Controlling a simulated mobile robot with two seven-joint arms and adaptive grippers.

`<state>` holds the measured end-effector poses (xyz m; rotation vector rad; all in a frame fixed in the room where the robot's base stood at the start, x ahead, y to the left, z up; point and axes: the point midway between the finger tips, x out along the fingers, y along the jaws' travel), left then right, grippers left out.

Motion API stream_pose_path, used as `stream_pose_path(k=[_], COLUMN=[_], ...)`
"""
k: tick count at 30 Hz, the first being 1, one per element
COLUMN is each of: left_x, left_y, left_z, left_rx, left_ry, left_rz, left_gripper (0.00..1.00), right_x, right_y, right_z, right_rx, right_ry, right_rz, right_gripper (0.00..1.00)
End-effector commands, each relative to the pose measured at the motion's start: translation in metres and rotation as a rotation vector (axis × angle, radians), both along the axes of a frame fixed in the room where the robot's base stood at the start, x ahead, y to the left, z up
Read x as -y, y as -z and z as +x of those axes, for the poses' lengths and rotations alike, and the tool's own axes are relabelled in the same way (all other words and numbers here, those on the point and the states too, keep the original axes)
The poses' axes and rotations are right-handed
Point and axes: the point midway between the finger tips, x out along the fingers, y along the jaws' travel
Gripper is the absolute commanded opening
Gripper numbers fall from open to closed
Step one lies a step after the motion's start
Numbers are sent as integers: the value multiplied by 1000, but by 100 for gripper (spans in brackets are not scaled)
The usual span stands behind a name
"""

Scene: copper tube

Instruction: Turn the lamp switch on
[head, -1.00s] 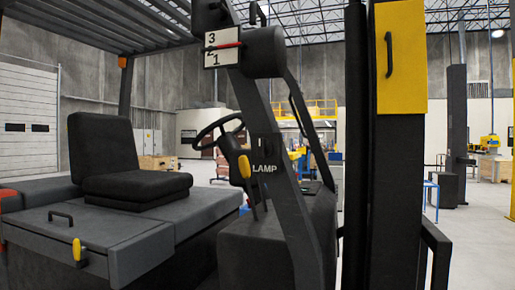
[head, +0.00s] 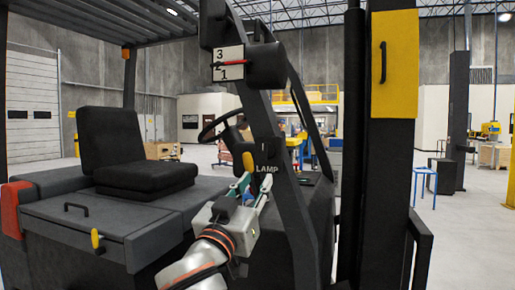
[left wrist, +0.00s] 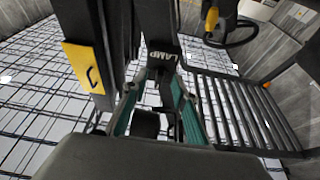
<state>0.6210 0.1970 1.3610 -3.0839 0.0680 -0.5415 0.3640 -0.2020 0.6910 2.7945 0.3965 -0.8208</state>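The white LAMP label (head: 265,169) is on the dark slanted post of the forklift, right of the steering wheel. It also shows sideways in the left wrist view (left wrist: 164,58). The lamp switch itself is too small and dark to make out clearly near the label. My left gripper (head: 254,188) is just below the label in the head view. Its two green-padded fingers are spread apart with nothing held between them; the left wrist view shows the gap between the fingers (left wrist: 156,100), facing the labelled post. My right gripper is not in view.
A yellow-knobbed lever (head: 248,161) stands just left of the label, by the steering wheel (head: 207,128). A 3/1 sign (head: 227,64) is higher on the post. The seat (head: 130,160) is left; a thick mast with a yellow panel (head: 393,65) is right.

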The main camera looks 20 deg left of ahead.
Motion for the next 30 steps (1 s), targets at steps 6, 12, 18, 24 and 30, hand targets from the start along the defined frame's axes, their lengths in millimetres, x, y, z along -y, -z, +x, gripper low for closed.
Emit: stream_pose_path(k=[6,12,18,24,30], left_x=[-2,-2,-1,0,1], left_y=[-36,-46,-57,-62,-62], left_z=[-7,17,45,60,62], left_rx=[46,47,47,45,45], left_ry=[-7,-10,-10,-7,-7], left_rz=[-19,-16,-16,-18,-19], left_gripper=[28,28,28,28,28], right_x=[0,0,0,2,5], right_y=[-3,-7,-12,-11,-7], right_z=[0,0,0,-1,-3], right_rx=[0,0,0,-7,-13], right_ry=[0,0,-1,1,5], right_rz=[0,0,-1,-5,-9], right_gripper=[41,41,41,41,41])
